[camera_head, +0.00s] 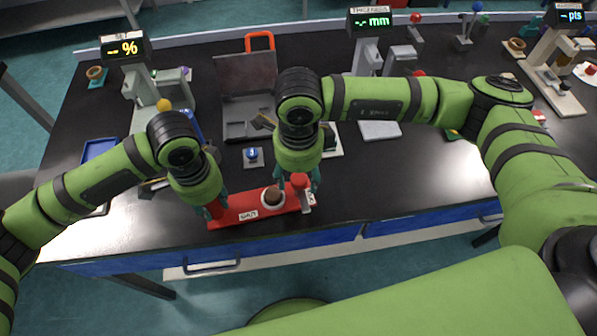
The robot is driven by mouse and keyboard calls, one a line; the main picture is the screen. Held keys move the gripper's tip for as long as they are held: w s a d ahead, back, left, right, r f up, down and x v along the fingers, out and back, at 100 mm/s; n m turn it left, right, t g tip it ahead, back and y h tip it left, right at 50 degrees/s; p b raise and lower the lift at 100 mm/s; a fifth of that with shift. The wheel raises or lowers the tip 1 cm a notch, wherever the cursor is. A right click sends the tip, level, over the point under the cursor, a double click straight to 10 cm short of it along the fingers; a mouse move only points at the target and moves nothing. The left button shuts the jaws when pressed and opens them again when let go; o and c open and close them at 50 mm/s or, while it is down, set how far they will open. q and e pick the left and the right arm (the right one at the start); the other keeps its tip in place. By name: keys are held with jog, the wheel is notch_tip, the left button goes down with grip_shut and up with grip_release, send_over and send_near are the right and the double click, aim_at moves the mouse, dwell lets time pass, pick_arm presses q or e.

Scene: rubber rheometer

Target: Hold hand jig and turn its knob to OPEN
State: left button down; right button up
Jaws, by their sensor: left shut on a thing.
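The hand jig (235,216) is a long red bar near the front edge of the black bench, with a white label on its front whose text is too small to read surely. A brown round piece in a pale ring (272,196) sits on it. Its red knob (300,181) stands at the right end, beside a small white marked plate. My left gripper (215,208) is shut on the jig's left end. My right gripper (298,182) points down over the knob, its fingers apart on either side of it; I cannot tell whether they touch it.
Behind the jig are an open grey case (247,85) with an orange handle and a small blue-topped button (252,155). A "%" display (124,47) and an "mm" display (371,21) stand further back. The bench is clear right of the jig.

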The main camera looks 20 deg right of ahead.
aim_at(299, 178)
jog(key=shift+r, duration=0.1)
notch_tip(299, 178, up, 12)
dwell(0.5)
pick_arm(q)
jog(key=c, duration=0.8)
grip_release()
